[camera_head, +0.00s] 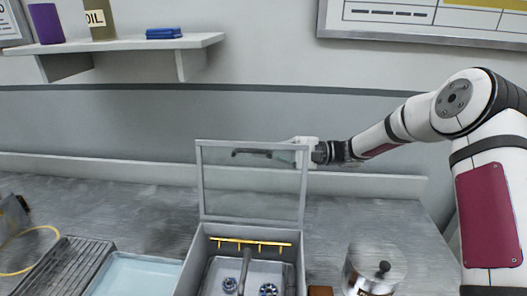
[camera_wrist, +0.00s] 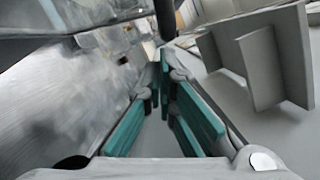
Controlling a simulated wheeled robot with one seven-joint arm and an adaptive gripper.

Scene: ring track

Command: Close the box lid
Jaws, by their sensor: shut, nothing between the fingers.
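The grey box (camera_head: 203,256) stands on the counter at the lower middle of the head view. Its framed, see-through lid (camera_head: 252,188) is open and stands nearly upright at the back edge. My gripper (camera_head: 240,153) reaches in from the right at the height of the lid's upper part. Its dark fingers point left and show dimly through the clear panel, so they appear to be behind the lid. I cannot tell if they touch it. In the wrist view, the teal-padded fingers of my gripper (camera_wrist: 165,72) come together at the tips with nothing held.
Inside the box are a yellow rack (camera_head: 250,242) and small blue-grey parts (camera_head: 268,289). A metal pot (camera_head: 374,268) stands to the right, a pale blue tray (camera_head: 133,274) to the left. A wall shelf (camera_head: 125,43) hangs at upper left. The counter behind the tray is clear.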

